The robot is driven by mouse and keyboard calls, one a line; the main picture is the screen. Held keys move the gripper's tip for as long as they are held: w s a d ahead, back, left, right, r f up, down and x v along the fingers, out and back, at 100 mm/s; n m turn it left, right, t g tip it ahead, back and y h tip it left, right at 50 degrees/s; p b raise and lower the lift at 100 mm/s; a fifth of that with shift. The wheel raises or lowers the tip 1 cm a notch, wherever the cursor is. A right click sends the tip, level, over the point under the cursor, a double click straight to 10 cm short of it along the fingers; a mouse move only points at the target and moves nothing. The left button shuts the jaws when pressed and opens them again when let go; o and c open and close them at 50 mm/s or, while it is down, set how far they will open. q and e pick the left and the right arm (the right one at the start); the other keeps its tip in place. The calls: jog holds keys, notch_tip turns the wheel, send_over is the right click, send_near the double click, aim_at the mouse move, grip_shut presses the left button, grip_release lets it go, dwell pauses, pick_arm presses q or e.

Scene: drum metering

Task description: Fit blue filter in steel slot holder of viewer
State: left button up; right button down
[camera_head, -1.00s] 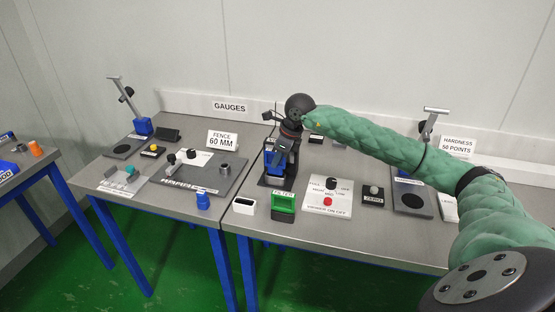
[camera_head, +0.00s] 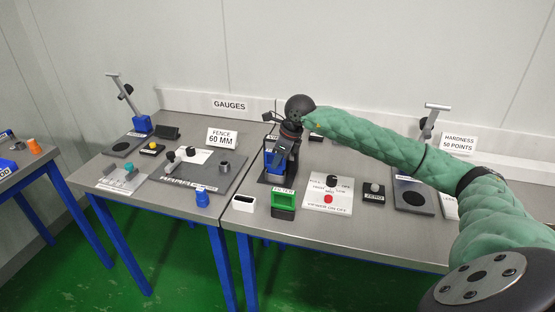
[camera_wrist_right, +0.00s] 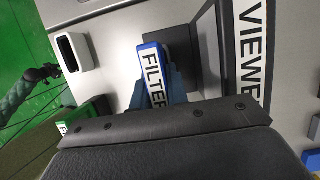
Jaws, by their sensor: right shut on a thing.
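My right gripper (camera_head: 281,156) is shut on the blue filter (camera_wrist_right: 152,62), which carries a white FILTER label. The filter also shows as a blue patch in the head view (camera_head: 270,160), partly behind the gripper. The gripper is over the dark viewer (camera_head: 264,180), whose VIEWER label (camera_wrist_right: 251,50) runs along the right of the wrist view. The steel slot holder is hidden or too small to make out, so I cannot tell whether the filter touches it. A dark gripper on a green-sleeved arm, apparently my left (camera_wrist_right: 46,74), shows small at the wrist view's left; its jaws are unclear.
A white open box (camera_head: 244,204) and a green tray (camera_head: 284,204) stand in front of the viewer near the table's front edge. A white panel with knobs (camera_head: 340,204) is to the right.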

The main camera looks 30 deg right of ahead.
jog(key=shift+f+b, duration=0.7)
jog(key=shift+f, duration=0.1)
jog(key=c, duration=1.3)
grip_release()
jog(key=b+v, duration=0.1)
jog(key=v, duration=0.7)
jog(key=shift+b, duration=0.35)
